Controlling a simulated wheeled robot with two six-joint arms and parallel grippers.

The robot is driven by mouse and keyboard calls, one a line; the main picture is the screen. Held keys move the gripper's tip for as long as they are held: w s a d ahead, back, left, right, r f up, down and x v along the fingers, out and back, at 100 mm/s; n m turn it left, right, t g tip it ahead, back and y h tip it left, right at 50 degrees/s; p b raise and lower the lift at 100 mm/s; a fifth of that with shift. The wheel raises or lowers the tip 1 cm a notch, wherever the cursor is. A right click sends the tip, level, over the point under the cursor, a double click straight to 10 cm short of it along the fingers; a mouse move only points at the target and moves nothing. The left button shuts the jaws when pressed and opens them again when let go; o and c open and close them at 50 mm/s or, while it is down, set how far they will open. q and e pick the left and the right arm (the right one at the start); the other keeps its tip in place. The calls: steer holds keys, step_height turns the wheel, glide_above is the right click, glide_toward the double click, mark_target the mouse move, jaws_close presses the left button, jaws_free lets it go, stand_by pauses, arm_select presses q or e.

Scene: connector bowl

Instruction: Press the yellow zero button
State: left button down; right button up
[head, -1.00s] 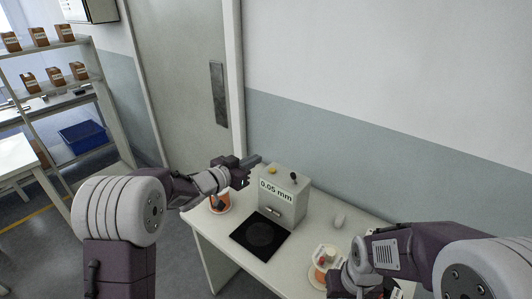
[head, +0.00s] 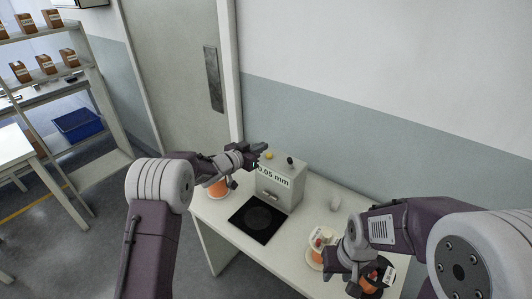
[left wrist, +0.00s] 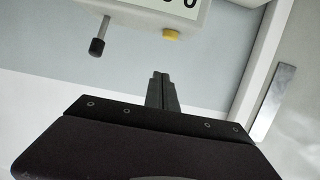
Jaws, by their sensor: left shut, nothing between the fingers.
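The grey gauge box (head: 283,184) stands on the white table and its front reads "0.05 mm". The yellow zero button (head: 269,155) is on its top, left of a black knob (head: 290,161). In the left wrist view the yellow button (left wrist: 171,34) and the black knob (left wrist: 98,46) show on the box. My left gripper (head: 260,149) is shut and empty, just left of the button in the head view; its fingers (left wrist: 161,78) look apart from the button in the wrist view. My right gripper (head: 352,286) is low at the table's right; its fingers are not clear.
A black square pad (head: 257,219) lies before the box. An orange-and-white container (head: 217,188) is beneath my left arm. Another orange-and-white item (head: 320,240) and a small white object (head: 335,203) stand to the right. The wall is behind the box.

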mark_target(266, 160)
arm_select(q)
steer(key=x, duration=0.3)
steer(key=shift+w+f, duration=0.35)
steer(key=shift+w, duration=0.05)
steer(key=shift+f, duration=0.95)
steer(key=shift+s+f, duration=0.2)
steer(key=shift+f, duration=0.65)
steer(key=shift+f, duration=0.1)
